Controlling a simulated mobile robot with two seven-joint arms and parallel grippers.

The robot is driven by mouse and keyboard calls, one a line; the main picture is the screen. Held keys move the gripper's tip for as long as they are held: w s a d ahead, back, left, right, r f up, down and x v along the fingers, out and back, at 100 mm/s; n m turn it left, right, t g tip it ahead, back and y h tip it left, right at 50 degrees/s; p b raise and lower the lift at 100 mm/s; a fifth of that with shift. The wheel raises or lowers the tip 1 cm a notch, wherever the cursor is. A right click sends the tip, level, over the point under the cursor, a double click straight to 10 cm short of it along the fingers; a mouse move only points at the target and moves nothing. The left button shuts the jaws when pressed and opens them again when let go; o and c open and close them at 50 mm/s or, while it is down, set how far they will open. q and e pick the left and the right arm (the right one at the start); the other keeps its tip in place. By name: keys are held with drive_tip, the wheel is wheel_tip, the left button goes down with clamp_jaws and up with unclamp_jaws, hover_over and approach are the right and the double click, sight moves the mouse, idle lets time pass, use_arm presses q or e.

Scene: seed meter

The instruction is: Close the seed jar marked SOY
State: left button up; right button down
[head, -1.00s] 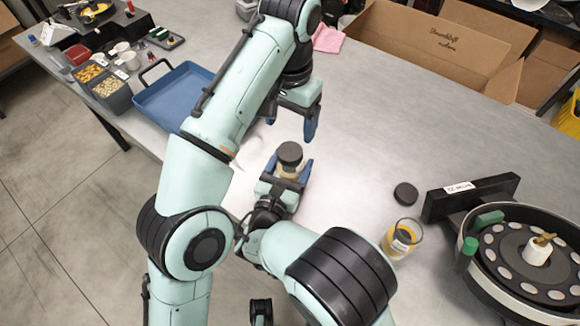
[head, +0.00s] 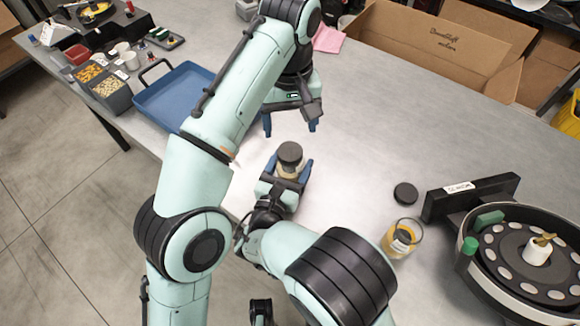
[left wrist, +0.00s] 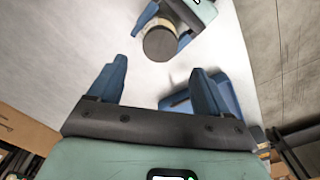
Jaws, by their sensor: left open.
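A small jar (head: 287,172) with pale contents stands upright near the table's front edge, with a dark round lid (head: 290,153) over its mouth. I cannot read a SOY mark on it, nor tell how tightly the lid sits. My right gripper (head: 287,177) is shut on this jar, one blue finger on each side. My left gripper (head: 290,124) is open and empty, just behind and above the jar. In the left wrist view its two blue fingers (left wrist: 158,90) are spread, and the grey lid top (left wrist: 160,44) lies beyond them, apart from them.
An open glass jar (head: 402,238) with yellow contents stands to the right, and a loose black lid (head: 405,193) lies behind it. A round seed meter (head: 525,255) is at the right. A blue tray (head: 180,93) and seed bins (head: 110,92) are at the left, cardboard boxes (head: 440,45) behind.

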sight(290, 151)
use_arm(q)
drive_tip(key=shift+f, duration=3.85)
drive_tip(key=c, duration=1.1)
drive_tip(key=shift+o, duration=0.2)
drive_tip(key=m, duration=0.8)
drive_tip(key=shift+m, duration=0.3)
drive_tip(key=o, duration=1.2)
drive_tip(key=shift+c, duration=0.2)
drive_tip(key=shift+r, duration=2.25)
